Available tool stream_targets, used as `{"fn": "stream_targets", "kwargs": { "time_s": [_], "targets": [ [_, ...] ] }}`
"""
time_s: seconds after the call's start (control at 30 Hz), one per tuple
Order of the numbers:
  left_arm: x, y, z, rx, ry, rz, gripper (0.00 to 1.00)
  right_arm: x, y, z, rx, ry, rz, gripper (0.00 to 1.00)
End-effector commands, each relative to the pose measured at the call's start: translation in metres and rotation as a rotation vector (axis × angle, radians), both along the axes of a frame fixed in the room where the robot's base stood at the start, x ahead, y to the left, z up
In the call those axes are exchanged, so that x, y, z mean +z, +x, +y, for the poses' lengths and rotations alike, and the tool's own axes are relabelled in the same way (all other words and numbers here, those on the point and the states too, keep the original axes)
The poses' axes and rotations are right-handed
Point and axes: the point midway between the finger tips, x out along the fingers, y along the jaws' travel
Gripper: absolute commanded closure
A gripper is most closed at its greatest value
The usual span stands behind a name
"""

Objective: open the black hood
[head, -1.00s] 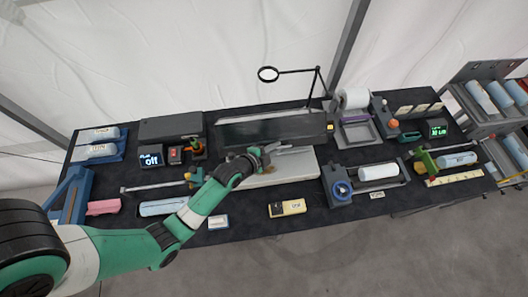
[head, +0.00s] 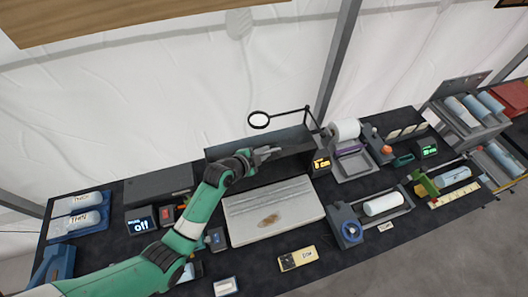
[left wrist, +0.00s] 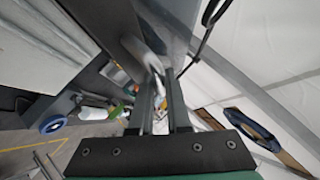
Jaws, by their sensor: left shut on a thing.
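The black hood (head: 222,143) stands at the back of a machine with a pale grey bed (head: 250,220), and its panel is raised. In the left wrist view, my two dark fingers (left wrist: 157,88) reach a shiny metal part beside the dark hood surface. My right gripper is not in view.
A magnifier on an arm (head: 259,120) stands behind the hood. A small orange-lit display box (head: 321,162) is at its right end. A roll holder (head: 345,130) and a clamp with a white roll (head: 384,204) stand to the right. A yellow label block (head: 298,258) lies in front.

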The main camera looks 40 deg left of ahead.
Motion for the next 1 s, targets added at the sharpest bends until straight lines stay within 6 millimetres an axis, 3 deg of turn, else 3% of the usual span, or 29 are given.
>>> {"fn": "stream_targets", "kwargs": {
  "time_s": [0.5, 0.53, 0.67, 1.0],
  "targets": [
    [0.0003, 0.0004, -0.0005, 0.000, -0.021, 0.008, 1.00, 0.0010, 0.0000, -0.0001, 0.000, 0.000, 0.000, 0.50],
    [0.0002, 0.0003, -0.0006, 0.000, -0.021, 0.008, 0.80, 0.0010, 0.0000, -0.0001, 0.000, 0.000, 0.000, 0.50],
    [-0.0001, 0.0002, -0.0006, -0.001, -0.020, 0.009, 0.56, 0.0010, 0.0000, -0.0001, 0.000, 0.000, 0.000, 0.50],
    [-0.0025, -0.0008, -0.0013, -0.001, -0.021, 0.014, 0.55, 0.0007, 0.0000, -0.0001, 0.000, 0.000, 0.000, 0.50]
  ]
}}
